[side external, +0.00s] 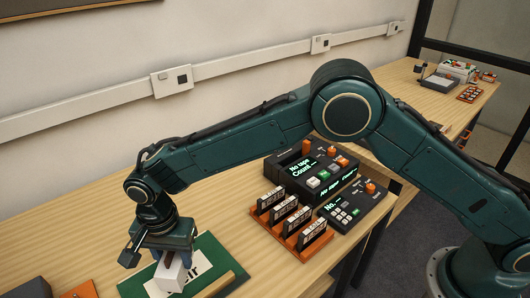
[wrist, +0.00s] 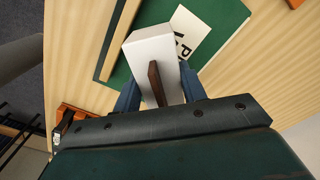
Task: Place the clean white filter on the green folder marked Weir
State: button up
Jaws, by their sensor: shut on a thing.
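The white filter (side external: 170,278) is a pale, box-like block. My gripper (side external: 172,258) is shut on it and points down; in the wrist view the filter (wrist: 150,48) sits between the two blue fingers of my gripper (wrist: 159,92), with a brown strip on its near face. The green folder (side external: 207,262) lies on the bench beneath, and also shows in the wrist view (wrist: 228,14). Its white label is partly covered by the filter, so I cannot read the whole word. The filter is over the folder; I cannot tell whether it touches it.
An orange rack (side external: 303,246) of several dark labelled cards stands right of the folder. Behind it is a dark console (side external: 318,170) with buttons and a lit display. A smaller keypad unit (side external: 354,205) sits beside it. A wooden strip (side external: 216,286) runs along the folder's edge.

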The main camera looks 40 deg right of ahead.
aim_at(177, 268)
jog(key=shift+f, duration=0.1)
jog(key=shift+f, duration=2.05)
jog(key=o, duration=1)
jog(key=shift+f, duration=0.15)
jog(key=shift+c, duration=0.2)
notch_tip(177, 268, up, 12)
jog(key=shift+r, duration=0.15)
